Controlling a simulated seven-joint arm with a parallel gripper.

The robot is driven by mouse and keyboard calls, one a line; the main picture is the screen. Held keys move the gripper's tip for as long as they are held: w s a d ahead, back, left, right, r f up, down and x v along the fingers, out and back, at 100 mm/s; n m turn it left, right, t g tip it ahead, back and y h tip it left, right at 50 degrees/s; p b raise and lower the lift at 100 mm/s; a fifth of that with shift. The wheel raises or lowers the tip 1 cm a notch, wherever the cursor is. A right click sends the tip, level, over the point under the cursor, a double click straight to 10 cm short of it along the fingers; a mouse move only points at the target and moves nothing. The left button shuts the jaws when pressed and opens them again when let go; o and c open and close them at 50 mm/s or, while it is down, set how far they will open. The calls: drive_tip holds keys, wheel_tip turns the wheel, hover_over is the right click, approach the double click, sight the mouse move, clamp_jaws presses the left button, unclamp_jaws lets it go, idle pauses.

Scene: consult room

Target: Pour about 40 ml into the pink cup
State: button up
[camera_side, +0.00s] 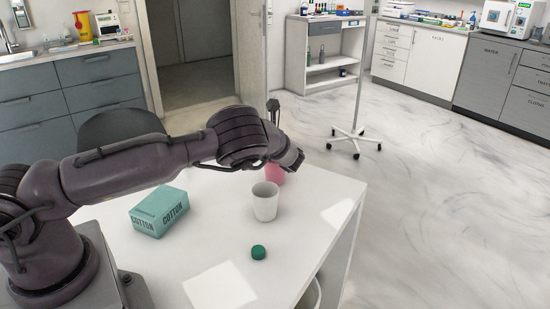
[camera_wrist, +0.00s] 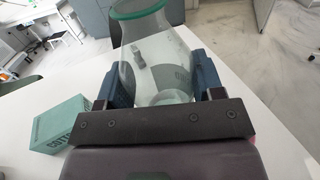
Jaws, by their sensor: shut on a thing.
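My gripper (camera_wrist: 165,78) is shut on a clear glass vessel (camera_wrist: 172,50) with a green rim, seen between the two blue fingers in the wrist view. Its lower part looks pale and see-through; I cannot tell the liquid level. In the side view my arm hides the vessel, and the gripper end (camera_side: 291,157) is above the pink cup. The pink cup (camera_side: 275,174) stands on the white table, its upper part hidden behind my arm. No stream of liquid shows.
A white cup (camera_side: 265,203) stands in front of the pink cup, close to it. A green cap (camera_side: 258,252) lies nearer the front. A teal cotton box (camera_side: 160,211) sits at the left. The table's right edge (camera_side: 345,235) is close to the cups.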

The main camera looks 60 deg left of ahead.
drive_tip(key=shift+f, duration=0.35)
